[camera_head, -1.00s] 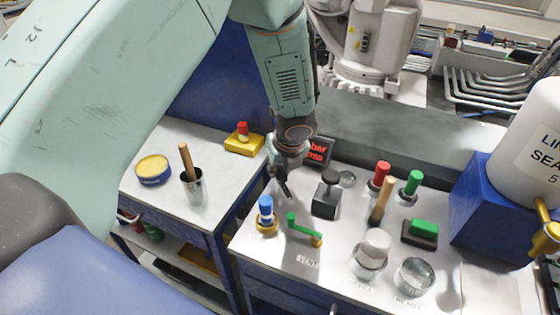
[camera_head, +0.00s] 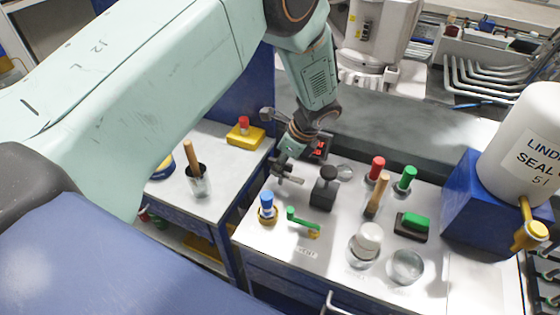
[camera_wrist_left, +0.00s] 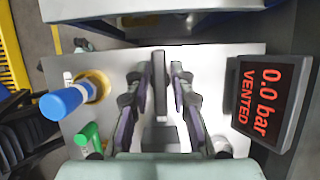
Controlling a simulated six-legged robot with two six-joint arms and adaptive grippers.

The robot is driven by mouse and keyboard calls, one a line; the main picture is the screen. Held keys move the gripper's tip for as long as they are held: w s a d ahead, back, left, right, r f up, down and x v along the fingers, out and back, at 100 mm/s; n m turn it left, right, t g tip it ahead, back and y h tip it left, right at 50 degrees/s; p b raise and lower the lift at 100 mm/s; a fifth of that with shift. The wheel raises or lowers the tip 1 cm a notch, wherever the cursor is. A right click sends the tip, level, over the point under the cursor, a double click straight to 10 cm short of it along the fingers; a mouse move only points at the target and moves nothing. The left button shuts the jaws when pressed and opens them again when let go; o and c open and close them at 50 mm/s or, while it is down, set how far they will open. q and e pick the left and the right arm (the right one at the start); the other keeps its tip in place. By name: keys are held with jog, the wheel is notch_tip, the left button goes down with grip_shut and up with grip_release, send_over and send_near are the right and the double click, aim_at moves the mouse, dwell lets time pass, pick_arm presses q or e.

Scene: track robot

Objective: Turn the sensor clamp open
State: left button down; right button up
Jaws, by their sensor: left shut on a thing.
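A black block with a round black knob (camera_head: 325,188), which may be the sensor clamp, stands on the panel. In the left wrist view, a narrow dark grey lever (camera_wrist_left: 160,85) runs between my left gripper's fingers, with a dark block (camera_wrist_left: 161,136) at its lower end. My left gripper (camera_head: 288,173) reaches down just left of the black block in the head view. Its fingers are shut on the lever; their contact is partly hidden in the head view. My right gripper is in neither view.
A blue knob (camera_head: 266,203) and a green lever (camera_head: 300,220) stand close in front of the left gripper. A display (camera_wrist_left: 265,100) reads "0.0 bar VENTED". Red (camera_head: 376,167) and green (camera_head: 405,178) knobs and a wooden handle (camera_head: 377,195) stand to the right.

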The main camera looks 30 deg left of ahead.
aim_at(296, 179)
pick_arm(q)
jog(key=shift+n, duration=0.3)
dwell(0.4)
jog(key=c, duration=1.2)
grip_release()
jog(key=shift+o, duration=0.2)
jog(key=shift+r, duration=0.1)
jog(key=v, duration=1.1)
jog(key=shift+w+d+r, duration=0.15)
jog(key=shift+d+r, duration=0.1)
jog(key=shift+r, duration=0.1)
